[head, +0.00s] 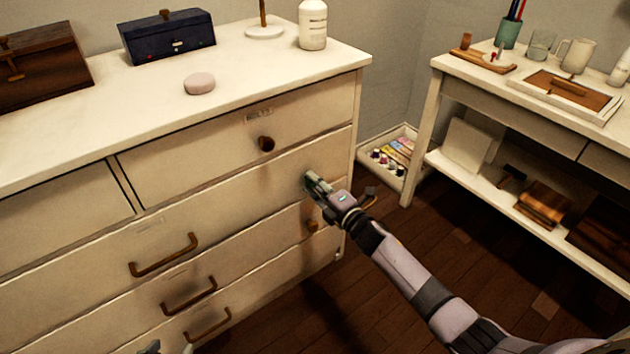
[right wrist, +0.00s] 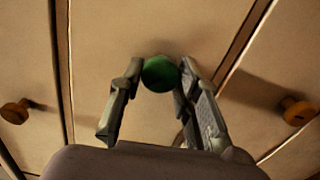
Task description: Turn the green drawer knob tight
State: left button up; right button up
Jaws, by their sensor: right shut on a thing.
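The green drawer knob (right wrist: 160,73) is round and sits on the cream drawer front in the middle of the right wrist view. My right gripper (head: 316,184) reaches the right part of the dresser front in the head view. Its two fingers stand on either side of the green knob in the right wrist view, shut on it. In the head view the gripper mostly hides the knob. A small grey piece at the bottom edge of the head view looks like the tip of my left gripper (head: 152,347); its fingers cannot be made out.
Brown knobs show on neighbouring drawers, one above (head: 266,144) and one below (head: 312,225). Bar handles (head: 165,256) stick out at the lower left. A desk (head: 440,62) stands right.

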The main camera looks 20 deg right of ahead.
pick_arm(q)
jog(key=s+a+f+g+y+p, duration=0.1)
jog(key=s+a+g+p, duration=0.1)
jog(key=s, duration=0.7)
jog(key=shift+a+f+g+p, duration=0.15)
jog(key=shift+a+g+p, duration=0.4)
jog(key=shift+g, duration=0.85)
pick_arm(e)
jog(key=shift+d+r+m, duration=0.1)
jog(key=shift+m, duration=4.5)
pick_arm(q)
jog(key=shift+d, duration=0.15)
jog(key=shift+w, duration=0.1)
pick_arm(e)
jog(key=o, duration=1.1)
jog(key=shift+o, duration=0.2)
jog(key=v, duration=1.2)
